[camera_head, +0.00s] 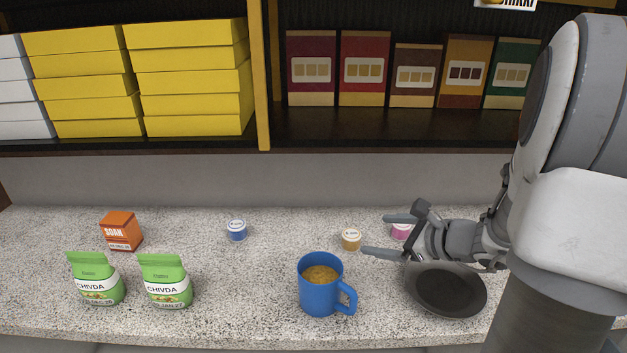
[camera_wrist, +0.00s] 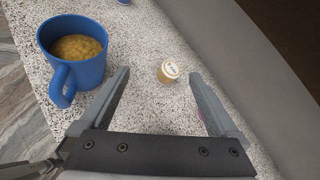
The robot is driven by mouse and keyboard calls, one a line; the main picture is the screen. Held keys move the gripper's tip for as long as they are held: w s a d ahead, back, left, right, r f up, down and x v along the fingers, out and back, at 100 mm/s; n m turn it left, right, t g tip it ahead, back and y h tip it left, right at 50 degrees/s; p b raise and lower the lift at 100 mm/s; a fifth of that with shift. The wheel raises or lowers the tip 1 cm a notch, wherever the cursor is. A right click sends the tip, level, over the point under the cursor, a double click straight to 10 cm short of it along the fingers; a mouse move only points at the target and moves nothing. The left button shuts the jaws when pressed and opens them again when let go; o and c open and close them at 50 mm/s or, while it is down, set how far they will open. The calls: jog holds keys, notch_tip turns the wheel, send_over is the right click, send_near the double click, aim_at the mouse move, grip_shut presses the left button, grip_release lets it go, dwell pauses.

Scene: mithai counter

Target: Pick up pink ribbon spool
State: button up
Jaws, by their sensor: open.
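The pink ribbon spool (camera_head: 401,232) stands on the speckled counter, partly hidden behind my gripper in the head view. In the wrist view only a small pink sliver (camera_wrist: 200,115) shows beside the right finger. My gripper (camera_head: 374,235) is open and empty above the counter, its fingers pointing left in the head view. A gold spool (camera_head: 351,239) with a white top shows near the fingertips. In the wrist view the gold spool (camera_wrist: 168,73) appears between the fingertips (camera_wrist: 159,74), with no visible contact.
A blue mug (camera_head: 316,286) with yellow contents stands in front, left of a dark round dish (camera_head: 447,291). A blue spool (camera_head: 236,230), orange box (camera_head: 121,231) and green pouches (camera_head: 166,281) stand farther left. The shelf edge (camera_head: 150,148) runs above the counter's back.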

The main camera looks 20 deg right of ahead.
aim_at(407, 228)
jog(key=d+f+m+h, duration=0.1)
jog(key=d+m, duration=0.1)
jog(key=d, duration=0.2)
jog(key=s+d+f+m+t+h, duration=0.1)
jog(key=d+f+m+h, duration=0.1)
jog(key=d, duration=0.3)
jog(key=s+d+f+m+t+h, duration=0.1)
jog(key=d+f+m, duration=0.1)
jog(key=d+m, duration=0.2)
jog(key=shift+d+b, duration=0.2)
jog(key=shift+b, duration=0.1)
jog(key=shift+w+d+f+m+t+h, duration=0.1)
jog(key=shift+d+f+m+t+h, duration=0.1)
jog(key=shift+m+t+h, duration=0.15)
jog(key=x, duration=1.6)
jog(key=shift+w+f+b, duration=0.1)
jog(key=shift+w+b, duration=0.25)
jog(key=shift+b, duration=0.05)
jog(key=c, duration=1.5)
jog(key=shift+o, duration=0.2)
